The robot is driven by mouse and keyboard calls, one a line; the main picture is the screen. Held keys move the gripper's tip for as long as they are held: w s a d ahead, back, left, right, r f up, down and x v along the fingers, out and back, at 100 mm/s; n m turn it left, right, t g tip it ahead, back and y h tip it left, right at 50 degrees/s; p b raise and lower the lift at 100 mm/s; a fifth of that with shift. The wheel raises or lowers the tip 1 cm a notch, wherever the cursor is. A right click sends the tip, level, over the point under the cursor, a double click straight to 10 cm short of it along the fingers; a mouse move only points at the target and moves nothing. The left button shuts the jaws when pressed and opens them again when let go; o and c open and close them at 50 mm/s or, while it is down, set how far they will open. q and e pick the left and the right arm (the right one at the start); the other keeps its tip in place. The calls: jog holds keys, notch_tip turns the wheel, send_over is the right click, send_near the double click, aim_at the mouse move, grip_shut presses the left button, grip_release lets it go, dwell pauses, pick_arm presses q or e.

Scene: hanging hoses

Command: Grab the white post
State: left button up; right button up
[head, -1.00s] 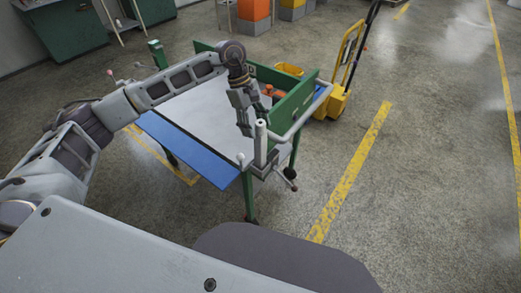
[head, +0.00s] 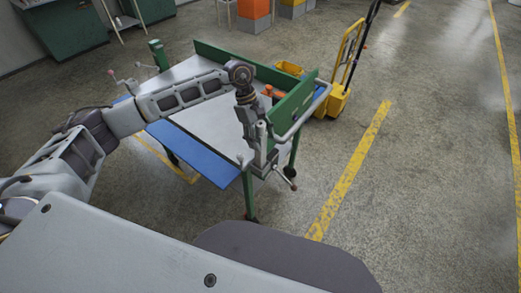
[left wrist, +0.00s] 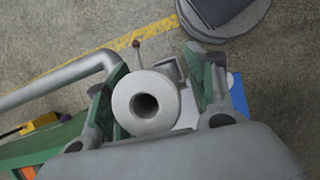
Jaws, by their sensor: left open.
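The white post (head: 261,154) stands upright at the near right corner of the green-framed cart, partly hidden by my left gripper (head: 254,132). My left gripper is open and points down at the post's top from above. In the left wrist view, the post (left wrist: 145,123) shows end-on as a white ring with a dark hole. It lies between the two open fingers, nearer the left one. I cannot tell whether a finger touches it. My right gripper is not in view.
The cart (head: 205,118) has a grey top and a blue flap (head: 200,158) on its near side. A grey rail (head: 305,112) runs along its right side beside the post. A yellow hand truck (head: 345,75) stands behind it. The floor to the right is clear.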

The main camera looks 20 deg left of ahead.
aim_at(263, 125)
pick_arm(q)
jog(key=c, duration=0.7)
grip_shut()
jog(key=shift+r, duration=0.75)
notch_tip(263, 125, up, 8)
jog(key=shift+f+b, duration=0.15)
jog(key=shift+b, duration=0.65)
jog(key=shift+r, duration=0.4)
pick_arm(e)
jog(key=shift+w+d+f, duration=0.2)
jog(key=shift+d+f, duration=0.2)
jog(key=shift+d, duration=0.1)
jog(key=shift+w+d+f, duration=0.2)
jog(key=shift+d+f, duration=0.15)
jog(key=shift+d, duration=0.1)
